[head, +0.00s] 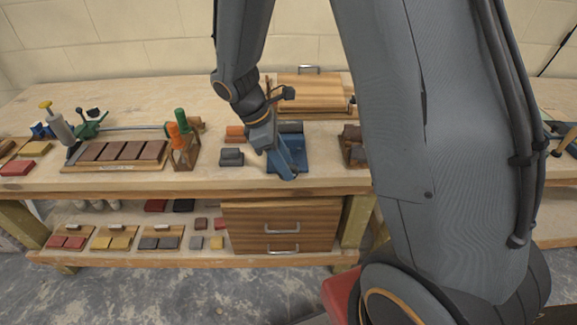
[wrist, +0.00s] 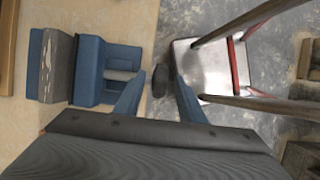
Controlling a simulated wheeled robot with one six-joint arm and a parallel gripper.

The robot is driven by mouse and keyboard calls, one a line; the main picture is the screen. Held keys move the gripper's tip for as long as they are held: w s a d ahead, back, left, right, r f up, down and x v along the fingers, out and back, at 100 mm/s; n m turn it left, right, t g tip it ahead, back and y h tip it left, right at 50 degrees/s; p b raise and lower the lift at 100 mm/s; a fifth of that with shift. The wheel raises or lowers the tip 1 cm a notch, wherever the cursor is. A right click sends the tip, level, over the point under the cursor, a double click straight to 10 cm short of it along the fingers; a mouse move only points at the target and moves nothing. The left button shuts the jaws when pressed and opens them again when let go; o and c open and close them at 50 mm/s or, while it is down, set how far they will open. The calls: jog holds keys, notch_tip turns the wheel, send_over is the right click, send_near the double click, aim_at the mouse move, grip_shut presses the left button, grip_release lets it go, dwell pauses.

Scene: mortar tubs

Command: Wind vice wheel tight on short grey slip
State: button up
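The blue vice (head: 296,155) stands at the bench's front edge; it also shows in the wrist view (wrist: 92,70). The grey slip (wrist: 56,66) is upright between its jaws, its face scuffed; a dark line runs along the front-jaw side, and I cannot tell whether that jaw touches it. The dark vice wheel (wrist: 160,80) sits at the vice's front end, seen nearly edge-on. My gripper (wrist: 161,84) has its two blue fingers apart, one on each side of the wheel, with small gaps showing. In the head view my gripper (head: 288,172) hides part of the vice.
Dark grey blocks (head: 231,157) lie left of the vice and a wooden rack with orange- and green-handled tools (head: 184,150) stands beyond them. Brown blocks (head: 354,150) stand to the right. Drawers (head: 282,222) are below. A red-framed stool (wrist: 215,65) stands near on the floor.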

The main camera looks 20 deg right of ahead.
jog(key=shift+x, duration=1)
grip_shut()
jog(key=shift+s+d+r+y+p, duration=0.1)
jog(key=shift+y+p, duration=0.2)
jog(key=shift+p, duration=0.35)
